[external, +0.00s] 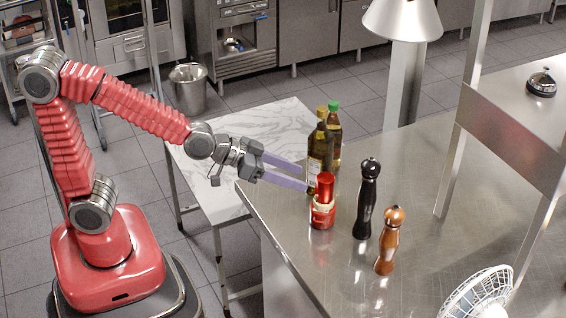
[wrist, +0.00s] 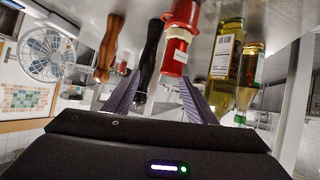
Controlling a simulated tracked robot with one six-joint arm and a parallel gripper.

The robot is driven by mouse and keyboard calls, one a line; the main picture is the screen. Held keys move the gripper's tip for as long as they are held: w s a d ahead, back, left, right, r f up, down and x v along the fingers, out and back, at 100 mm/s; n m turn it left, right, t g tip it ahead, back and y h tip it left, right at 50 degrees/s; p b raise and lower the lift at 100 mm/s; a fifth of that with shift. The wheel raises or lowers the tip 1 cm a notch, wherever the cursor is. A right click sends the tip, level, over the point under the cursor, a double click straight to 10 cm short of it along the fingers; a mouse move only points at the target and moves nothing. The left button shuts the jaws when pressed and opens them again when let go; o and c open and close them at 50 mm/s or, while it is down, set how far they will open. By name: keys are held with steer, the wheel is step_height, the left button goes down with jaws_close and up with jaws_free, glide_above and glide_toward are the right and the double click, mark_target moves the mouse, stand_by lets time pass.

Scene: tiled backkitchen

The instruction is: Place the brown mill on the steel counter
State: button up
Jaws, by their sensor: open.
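The brown mill (external: 387,243) stands upright on the steel counter (external: 340,280), at the right end of a row with a black mill (external: 367,200) and a red container with a pale label (external: 323,213). In the wrist view, which is turned upside down, the brown mill (wrist: 108,50) hangs at the upper left. My gripper (external: 306,181) is open and empty, its fingers reaching over the counter's left corner close to the red container. In the wrist view my gripper (wrist: 160,77) has the black mill and the red container ahead of its fingers; contact cannot be told.
Two oil bottles (external: 333,135) stand behind the red container. A white fan (external: 478,292) is at the front right and a lamp (external: 402,18) at the back. A raised shelf holds a bell (external: 542,83). A marble table (external: 205,180) adjoins left. The counter's middle is clear.

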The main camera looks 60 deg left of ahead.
steer(key=s+a+f+n+g+y, duration=0.1)
steer(key=s+a+n+g+y, duration=0.2)
steer(key=s+a, duration=1.7)
steer(key=a+g+y, duration=0.1)
steer(key=g, duration=0.1)
steer(key=shift+s+a+g+y, duration=0.25)
steer(key=shift+s+g+y, duration=0.05)
steer(key=shift+s+y, duration=0.1)
steer(key=shift+o, duration=0.2)
steer(key=shift+o, duration=1)
steer(key=shift+d, duration=0.1)
